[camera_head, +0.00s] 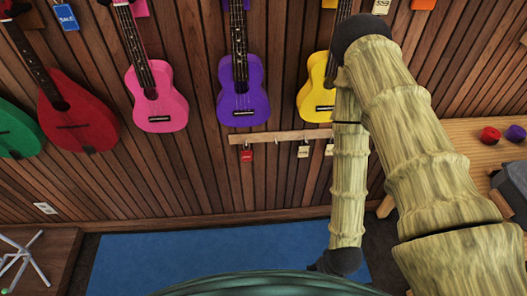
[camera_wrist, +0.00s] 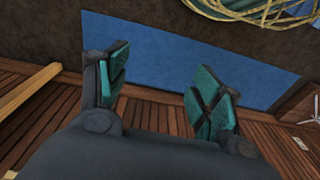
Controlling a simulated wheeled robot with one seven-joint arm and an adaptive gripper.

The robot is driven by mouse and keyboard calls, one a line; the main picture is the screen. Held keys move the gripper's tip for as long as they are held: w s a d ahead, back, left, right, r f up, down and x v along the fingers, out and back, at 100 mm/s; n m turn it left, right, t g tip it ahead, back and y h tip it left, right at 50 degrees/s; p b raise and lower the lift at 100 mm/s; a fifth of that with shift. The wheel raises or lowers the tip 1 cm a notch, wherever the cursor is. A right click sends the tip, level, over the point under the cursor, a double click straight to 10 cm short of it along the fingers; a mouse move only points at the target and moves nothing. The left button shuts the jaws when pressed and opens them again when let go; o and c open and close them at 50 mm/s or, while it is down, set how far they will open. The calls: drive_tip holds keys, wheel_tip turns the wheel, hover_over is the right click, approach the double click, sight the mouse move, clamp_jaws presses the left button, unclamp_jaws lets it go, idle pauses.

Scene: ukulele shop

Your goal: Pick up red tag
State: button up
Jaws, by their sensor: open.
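A small red tag (camera_head: 247,155) hangs from a wooden rail (camera_head: 275,136) on the slatted wall, below the purple ukulele. Paler tags (camera_head: 304,150) hang to its right on the same rail. My gripper (camera_wrist: 158,88) shows in the wrist view with its two teal-padded fingers spread apart and nothing between them. The wrist view looks over a blue mat and the wall's wooden slats; the red tag is not seen there. In the head view my arm comes down at the right, and the gripper's fingers cannot be made out.
Several ukuleles, including a purple one (camera_head: 242,85) and a yellow one (camera_head: 317,90), hang above the rail. A wooden table (camera_head: 455,135) with small round items stands at right, a dark table (camera_head: 55,245) at lower left. A blue mat (camera_head: 150,262) covers the floor.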

drive_tip(key=w+a+f+t+b, duration=0.25)
drive_tip(key=w+b, duration=0.25)
drive_tip(key=w, duration=0.3)
drive_tip(key=w+a+f+t+b, duration=0.2)
drive_tip(key=w+a+f+b, duration=0.2)
drive_tip(key=w, duration=0.3)
drive_tip(key=t+b, duration=1.3)
drive_tip(key=b, duration=1.2)
approach(247, 153)
drive_tip(key=shift+w+r+b, duration=0.1)
drive_tip(key=shift+w+b, duration=0.75)
drive_tip(key=shift+w, duration=4.3)
drive_tip(key=c, duration=0.9)
